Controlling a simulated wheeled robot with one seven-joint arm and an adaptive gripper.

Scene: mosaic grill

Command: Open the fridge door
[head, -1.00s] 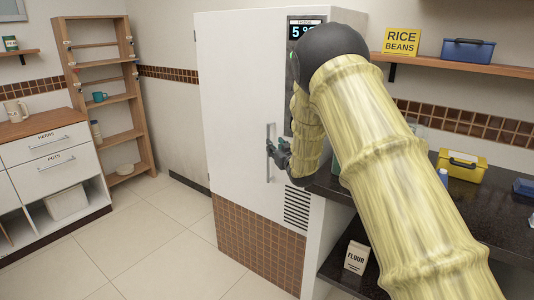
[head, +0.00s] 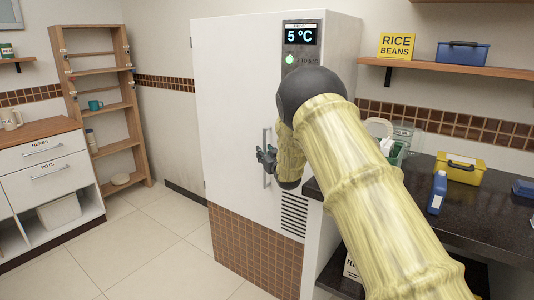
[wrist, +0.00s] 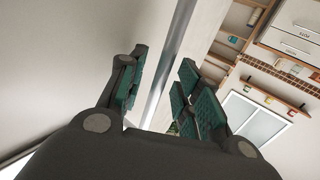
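The fridge (head: 240,90) is a tall white unit with a tiled lower band, and its door looks shut. Its handle (head: 266,178) is a vertical silver bar on the right side of the door front. My gripper (head: 266,157) is at the handle and hides part of it in the head view. In the wrist view, the handle bar (wrist: 167,75) runs between the teal-padded fingers of my gripper (wrist: 162,92). The fingers are open, with gaps showing on both sides of the bar. I cannot tell how deep the bar sits between them.
A dark counter (head: 470,215) with a blue bottle (head: 437,192) and a yellow box (head: 460,170) is right of the fridge. A wooden rack (head: 105,110) and a drawer cabinet (head: 45,165) stand at left. The tiled floor (head: 165,235) before the fridge is clear.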

